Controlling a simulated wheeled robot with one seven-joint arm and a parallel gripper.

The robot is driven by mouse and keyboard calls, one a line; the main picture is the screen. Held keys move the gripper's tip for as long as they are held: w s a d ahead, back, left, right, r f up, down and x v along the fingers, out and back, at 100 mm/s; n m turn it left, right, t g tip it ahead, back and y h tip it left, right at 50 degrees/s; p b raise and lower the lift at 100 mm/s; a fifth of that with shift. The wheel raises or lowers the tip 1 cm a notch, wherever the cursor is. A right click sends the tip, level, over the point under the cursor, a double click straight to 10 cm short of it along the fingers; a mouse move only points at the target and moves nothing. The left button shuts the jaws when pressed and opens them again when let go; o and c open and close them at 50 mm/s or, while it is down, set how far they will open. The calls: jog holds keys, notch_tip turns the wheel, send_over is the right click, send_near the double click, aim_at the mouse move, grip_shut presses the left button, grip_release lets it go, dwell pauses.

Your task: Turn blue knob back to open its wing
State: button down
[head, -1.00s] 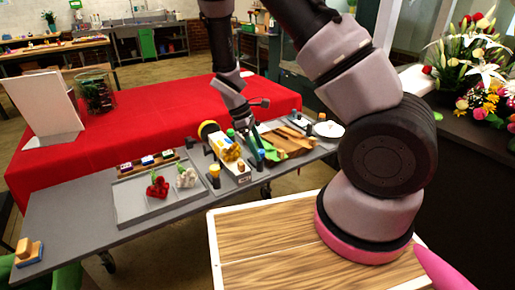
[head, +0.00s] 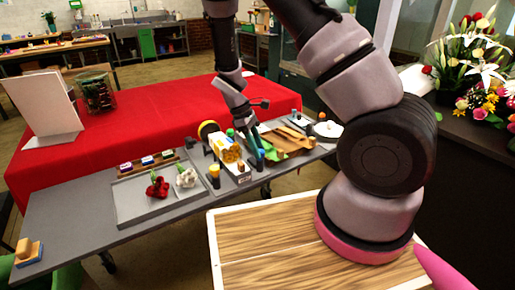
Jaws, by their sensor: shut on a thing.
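The fixture with the wings stands on the grey bench, with a yellow-and-white part (head: 226,151) at its left and a brown and green wing (head: 287,142) spread at its right. My gripper (head: 252,143) points down between these, right over the middle of the fixture. Its fingers are dark and small here, shut, and at the blue knob by the front; the exact contact is hidden.
A grey tray (head: 128,203) with a red flower (head: 157,186) and a white flower (head: 186,177) lies left of the fixture. An orange-topped post and a white plate (head: 329,130) stand at right. A red-covered table (head: 150,120) is behind.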

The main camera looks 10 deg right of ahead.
jog(key=m+g+y, duration=0.1)
jog(key=m, duration=0.3)
jog(key=shift+w+d, duration=0.1)
jog(key=shift+w, duration=0.1)
jog(key=m+y, duration=0.1)
jog(key=m, duration=0.1)
jog(key=m+g+y, duration=0.1)
jog(key=m, duration=0.2)
jog(key=shift+d, duration=0.2)
jog(key=m+y, duration=0.1)
jog(key=m, duration=0.2)
jog(key=shift+d+m, duration=0.1)
jog(key=shift+m, duration=0.2)
jog(key=m+y, duration=0.2)
jog(key=m, duration=0.2)
jog(key=shift+d, duration=0.15)
jog(key=shift+m+t, duration=0.3)
jog(key=c, duration=0.5)
grip_release()
jog(key=v, duration=1)
jog(key=shift+w+r, duration=0.25)
jog(key=shift+r, duration=0.1)
jog(key=shift+d, duration=0.1)
